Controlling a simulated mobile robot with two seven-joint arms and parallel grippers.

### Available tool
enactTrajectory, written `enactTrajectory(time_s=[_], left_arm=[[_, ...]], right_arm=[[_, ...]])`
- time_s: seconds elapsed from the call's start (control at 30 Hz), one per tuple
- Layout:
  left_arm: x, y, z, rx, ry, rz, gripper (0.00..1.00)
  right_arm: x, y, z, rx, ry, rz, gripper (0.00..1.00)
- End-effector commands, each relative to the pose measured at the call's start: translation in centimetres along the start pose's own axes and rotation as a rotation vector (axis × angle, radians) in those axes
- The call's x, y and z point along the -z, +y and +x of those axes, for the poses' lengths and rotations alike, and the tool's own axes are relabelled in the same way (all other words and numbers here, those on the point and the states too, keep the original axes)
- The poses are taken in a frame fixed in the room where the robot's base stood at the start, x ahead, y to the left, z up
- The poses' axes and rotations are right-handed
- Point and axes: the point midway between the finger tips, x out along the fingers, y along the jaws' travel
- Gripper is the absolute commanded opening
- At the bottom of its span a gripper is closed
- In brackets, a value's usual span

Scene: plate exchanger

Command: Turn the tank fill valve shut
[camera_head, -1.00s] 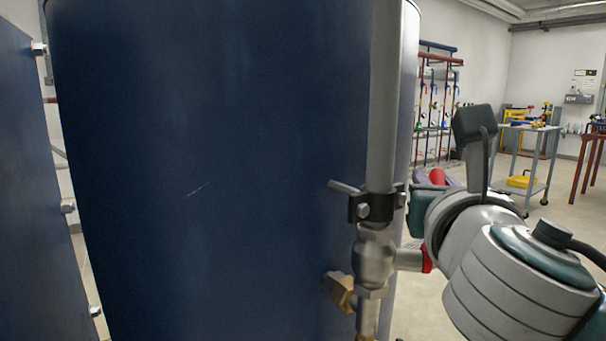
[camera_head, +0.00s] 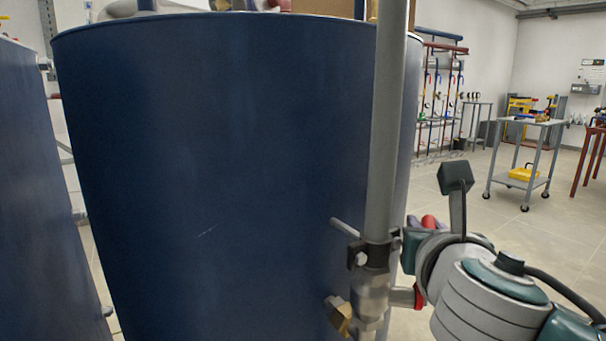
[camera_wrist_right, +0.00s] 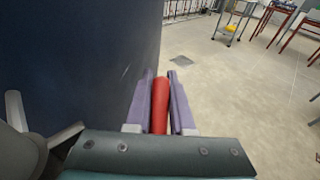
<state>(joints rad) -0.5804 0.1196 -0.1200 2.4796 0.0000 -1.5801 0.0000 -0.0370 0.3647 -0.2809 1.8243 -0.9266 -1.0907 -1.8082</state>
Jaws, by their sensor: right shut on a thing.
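The tank fill valve stands on the grey vertical pipe in front of the blue tank; its metal body (camera_head: 371,290) is low in the head view. A red lever handle (camera_wrist_right: 160,105) shows in the right wrist view between the two purple fingers of my right gripper (camera_wrist_right: 162,100). The fingers are shut on it. In the head view the gripper (camera_head: 428,223) is just right of the pipe, with red showing between its fingers; the wrist hides much of the handle. A red piece (camera_head: 418,297) also shows beside the valve body. My left gripper is not in view.
The large blue tank (camera_head: 220,150) fills the middle and left. The grey pipe (camera_head: 388,130) runs up its front, with a black clamp (camera_head: 369,256) and a brass fitting (camera_head: 338,314). A grey cart (camera_head: 520,182) stands far right on open floor.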

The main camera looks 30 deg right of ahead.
Motion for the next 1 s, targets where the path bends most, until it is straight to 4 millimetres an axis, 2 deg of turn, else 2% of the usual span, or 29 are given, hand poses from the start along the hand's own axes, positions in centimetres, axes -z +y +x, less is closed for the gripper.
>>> enactTrajectory(time_s=[0.03, 0.1, 0.3, 0.4, 0.7, 1.0], left_arm=[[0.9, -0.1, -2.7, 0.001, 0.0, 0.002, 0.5], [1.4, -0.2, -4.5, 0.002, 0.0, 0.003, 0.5], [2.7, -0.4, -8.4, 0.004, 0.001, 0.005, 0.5], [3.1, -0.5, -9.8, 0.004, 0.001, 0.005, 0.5], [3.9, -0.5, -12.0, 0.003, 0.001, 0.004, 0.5], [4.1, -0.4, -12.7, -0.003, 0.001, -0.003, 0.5]], right_arm=[[-1.0, -0.1, -0.1, 0.004, 0.046, -0.004, 0.0], [-0.5, -0.1, 0.3, 0.004, 0.108, -0.001, 0.0], [1.4, -0.1, 1.1, 0.004, 0.28, -0.001, 0.0], [2.4, -0.1, 1.5, 0.005, 0.357, 0.0, 0.0], [4.8, -0.1, 1.9, 0.004, 0.535, 0.002, 0.0], [6.0, -0.2, 1.9, 0.005, 0.61, 0.0, 0.0]])
